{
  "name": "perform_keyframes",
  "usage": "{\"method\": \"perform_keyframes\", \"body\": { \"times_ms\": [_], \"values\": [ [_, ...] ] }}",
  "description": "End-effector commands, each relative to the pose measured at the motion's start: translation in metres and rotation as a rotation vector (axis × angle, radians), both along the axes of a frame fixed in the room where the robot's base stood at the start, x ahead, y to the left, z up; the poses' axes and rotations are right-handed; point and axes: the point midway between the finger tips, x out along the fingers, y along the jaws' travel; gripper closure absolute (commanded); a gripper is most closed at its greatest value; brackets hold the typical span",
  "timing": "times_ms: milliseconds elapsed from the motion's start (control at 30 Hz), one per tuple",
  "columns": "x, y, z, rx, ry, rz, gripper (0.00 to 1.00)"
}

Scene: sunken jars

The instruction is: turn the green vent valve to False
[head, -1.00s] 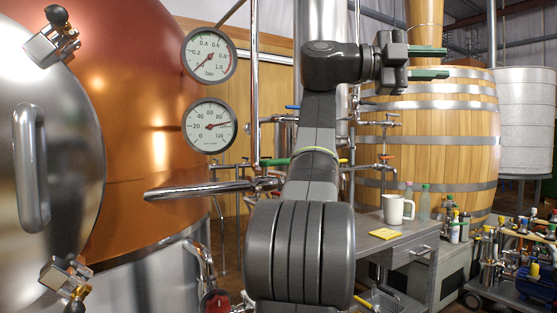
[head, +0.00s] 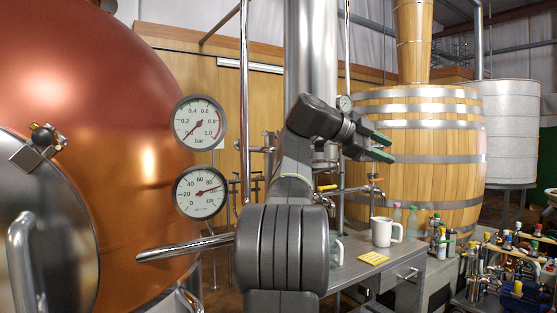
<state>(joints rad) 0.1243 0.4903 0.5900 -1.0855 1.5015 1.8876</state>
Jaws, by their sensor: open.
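My gripper (head: 391,150) has green-tipped fingers spread apart with nothing between them. It points right and slightly down, in front of the wooden barrel. I cannot make out the green vent valve in the current head view; my arm covers part of the pipework. A valve with an orange handle (head: 375,180) shows below my gripper, and a yellow handle (head: 327,187) shows just right of my arm. A pressure gauge in bar (head: 198,122) and a second round gauge (head: 201,193) are left of my arm.
A large copper tank (head: 110,130) fills the left. The wooden barrel (head: 440,150) stands at the back right. A cart with fittings (head: 510,270) stands at right.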

Motion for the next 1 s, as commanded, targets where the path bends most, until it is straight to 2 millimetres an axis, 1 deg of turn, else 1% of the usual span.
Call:
{"method": "perform_keyframes", "body": {
  "times_ms": [33,167,300,500,733,1000],
  "values": [
    [0.012,0.004,0.008,0.029,0.041,0.035,0.59],
    [0.036,0.015,-0.003,0.105,0.142,0.124,0.59],
    [0.059,0.031,-0.015,0.186,0.247,0.223,0.59],
    [0.085,0.058,-0.033,0.300,0.392,0.366,0.59],
    [0.106,0.095,-0.052,0.432,0.544,0.535,0.59],
    [0.116,0.146,-0.069,0.587,0.703,0.737,0.59]
  ]
}}
